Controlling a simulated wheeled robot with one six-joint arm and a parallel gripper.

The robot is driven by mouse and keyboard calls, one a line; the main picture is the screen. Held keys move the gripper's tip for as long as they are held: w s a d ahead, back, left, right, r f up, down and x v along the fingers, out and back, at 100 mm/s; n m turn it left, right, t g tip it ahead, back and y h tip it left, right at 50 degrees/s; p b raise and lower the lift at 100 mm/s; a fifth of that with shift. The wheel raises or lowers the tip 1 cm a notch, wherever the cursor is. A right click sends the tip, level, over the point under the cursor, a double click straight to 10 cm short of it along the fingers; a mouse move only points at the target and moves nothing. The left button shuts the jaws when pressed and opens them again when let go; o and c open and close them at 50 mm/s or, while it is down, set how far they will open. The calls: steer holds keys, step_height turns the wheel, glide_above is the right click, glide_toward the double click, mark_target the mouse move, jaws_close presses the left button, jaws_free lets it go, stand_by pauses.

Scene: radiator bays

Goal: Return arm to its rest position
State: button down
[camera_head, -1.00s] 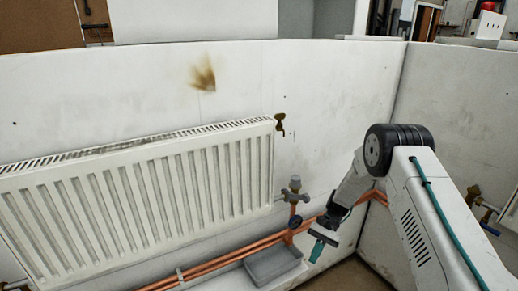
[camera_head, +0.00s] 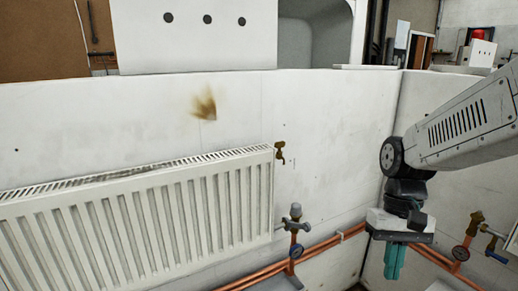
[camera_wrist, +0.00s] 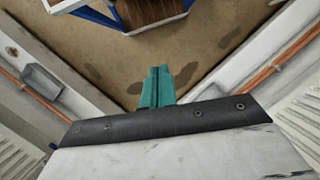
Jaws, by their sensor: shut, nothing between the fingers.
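My gripper (camera_head: 394,262) hangs at the right of the head view, below my raised arm, with its teal fingers pointing down. The fingers lie side by side with no gap and nothing between them. In the wrist view my gripper (camera_wrist: 158,78) shows as two teal fingers pressed together over brown floor (camera_wrist: 120,60). The gripper is in front of the wall corner, to the right of the white radiator (camera_head: 140,215), and touches nothing that I can see.
A valve with a gauge (camera_head: 295,230) stands at the radiator's right end. Copper pipes (camera_head: 325,245) run low along the wall. More valves (camera_head: 470,235) are at the far right. A grey tray (camera_wrist: 42,80) and a blue-legged stand (camera_wrist: 100,12) show in the wrist view.

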steer(key=s+d+r+t+h, duration=0.1)
steer(key=s+r+t, duration=0.3)
steer(key=s, duration=0.8)
steer(key=shift+s+r+n+t, duration=0.3)
steer(key=shift+r+n+t, duration=0.1)
steer(key=shift+r, duration=0.95)
